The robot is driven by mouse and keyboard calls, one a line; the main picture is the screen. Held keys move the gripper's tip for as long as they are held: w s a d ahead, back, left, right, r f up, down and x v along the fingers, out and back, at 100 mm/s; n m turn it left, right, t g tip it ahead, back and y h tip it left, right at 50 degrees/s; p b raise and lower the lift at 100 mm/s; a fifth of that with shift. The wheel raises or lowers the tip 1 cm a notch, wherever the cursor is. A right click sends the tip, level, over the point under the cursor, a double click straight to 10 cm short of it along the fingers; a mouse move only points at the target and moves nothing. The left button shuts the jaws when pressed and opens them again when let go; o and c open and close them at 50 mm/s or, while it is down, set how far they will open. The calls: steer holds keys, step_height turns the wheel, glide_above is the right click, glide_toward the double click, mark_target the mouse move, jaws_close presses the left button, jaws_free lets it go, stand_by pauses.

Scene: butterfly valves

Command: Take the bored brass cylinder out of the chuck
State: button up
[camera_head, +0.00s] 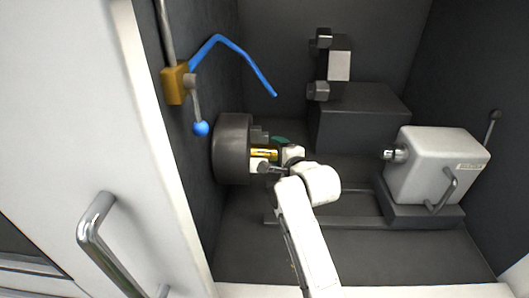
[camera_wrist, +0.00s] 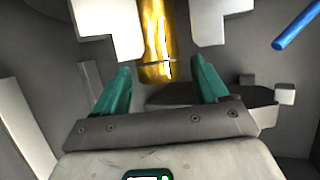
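The brass cylinder (camera_head: 264,153) sticks out to the right from the dark round chuck (camera_head: 232,150) in the head view. In the wrist view the shiny yellow cylinder (camera_wrist: 156,35) runs down between two pale chuck jaws (camera_wrist: 108,22). My gripper (camera_head: 279,153) is at the cylinder's free end. In the wrist view my gripper (camera_wrist: 163,66) has its two teal fingers apart, one on each side of that end, with gaps showing on both sides. The bore is not clearly visible.
A blue bent hose (camera_head: 240,50) and a blue-knobbed lever (camera_head: 200,128) are above the chuck. A grey tailstock (camera_head: 430,165) stands at the right, a dark tool block (camera_head: 360,115) at the back. The open white door (camera_head: 130,130) is at the left.

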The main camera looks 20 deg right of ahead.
jaws_close()
stand_by(0.5)
steer(key=shift+r, duration=0.15)
